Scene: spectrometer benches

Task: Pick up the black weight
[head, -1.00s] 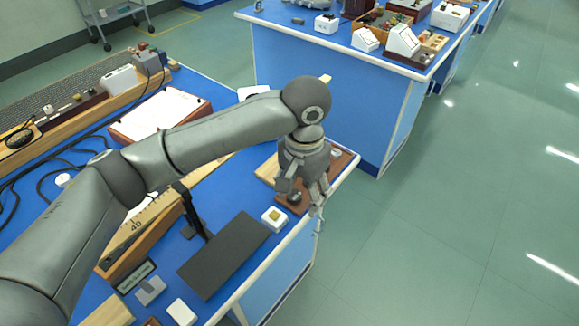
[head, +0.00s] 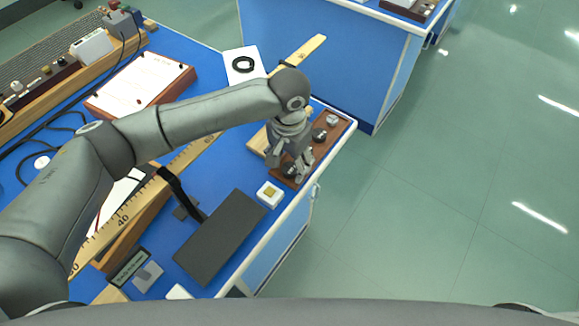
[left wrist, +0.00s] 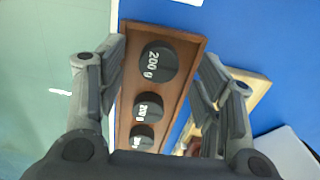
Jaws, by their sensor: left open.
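A brown wooden tray (left wrist: 189,75) holds three black round weights in a row in the left wrist view. The largest black weight (left wrist: 159,62) is marked 200 g. In the head view the tray (head: 341,130) lies near the bench's right edge. My left gripper (head: 293,175) is open over its near end, pointing down. In the left wrist view its fingers (left wrist: 161,60) stand either side of the largest weight, with nothing held.
A small white box (head: 269,195) and a dark flat plate (head: 220,237) lie close to the gripper. A pale wooden block (head: 257,141) is beside the tray. A long ruler (head: 180,160) lies under my arm. Open floor (head: 430,220) lies right of the bench.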

